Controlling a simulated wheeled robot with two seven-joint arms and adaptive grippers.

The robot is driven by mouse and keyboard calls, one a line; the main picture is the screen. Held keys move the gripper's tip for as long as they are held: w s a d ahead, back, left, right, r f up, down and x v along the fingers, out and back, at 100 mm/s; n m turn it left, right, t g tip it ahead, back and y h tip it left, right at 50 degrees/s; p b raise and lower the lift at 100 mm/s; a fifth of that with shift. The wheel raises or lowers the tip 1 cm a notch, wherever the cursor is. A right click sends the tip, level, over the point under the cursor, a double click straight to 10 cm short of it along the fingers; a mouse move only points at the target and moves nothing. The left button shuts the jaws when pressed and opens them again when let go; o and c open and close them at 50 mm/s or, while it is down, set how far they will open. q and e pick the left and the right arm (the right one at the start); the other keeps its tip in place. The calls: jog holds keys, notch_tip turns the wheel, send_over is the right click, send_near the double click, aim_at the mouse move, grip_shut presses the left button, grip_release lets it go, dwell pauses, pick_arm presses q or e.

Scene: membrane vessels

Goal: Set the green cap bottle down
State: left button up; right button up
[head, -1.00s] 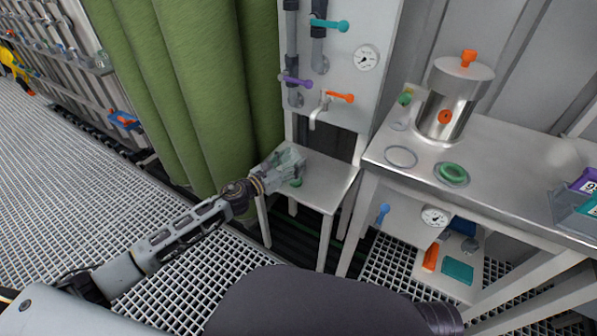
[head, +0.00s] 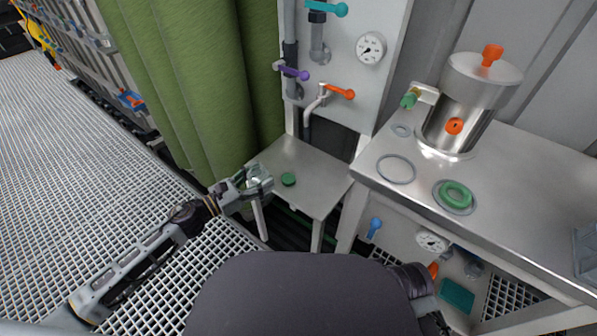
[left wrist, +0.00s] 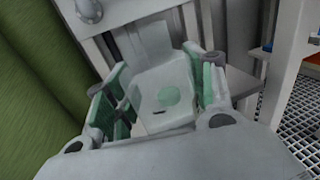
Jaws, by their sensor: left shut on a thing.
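My left gripper (head: 260,179) is at the left edge of the small low metal table (head: 313,190). Its fingers are shut on a pale, see-through bottle, which shows between them in the left wrist view (left wrist: 160,75). In the head view the bottle is small and mostly hidden by the fingers. A round green disc (head: 288,179) shows just right of the gripper, over the table top. A paler green disc also shows between the fingers in the left wrist view (left wrist: 172,96). I cannot tell whether it is the bottle's cap, or whether the bottle touches the table.
A green curtain (head: 180,90) hangs close behind and left. A panel with valves and a gauge (head: 370,48) rises behind the low table.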

pick_arm(q)
jog(key=shift+s, duration=0.2)
jog(key=shift+a, duration=0.1)
pick_arm(e)
jog(key=shift+w, duration=0.1)
pick_arm(q)
jog(key=shift+w, duration=0.1)
jog(key=shift+x, duration=5.4)
jog(key=x, duration=0.7)
jog(key=shift+b, duration=0.45)
pick_arm(e)
jog(key=shift+a+f+y, duration=0.15)
jog(key=shift+a+f, duration=0.05)
jog(key=shift+f, duration=0.35)
jog(key=shift+a+f+y, duration=0.15)
jog(key=shift+f, duration=0.35)
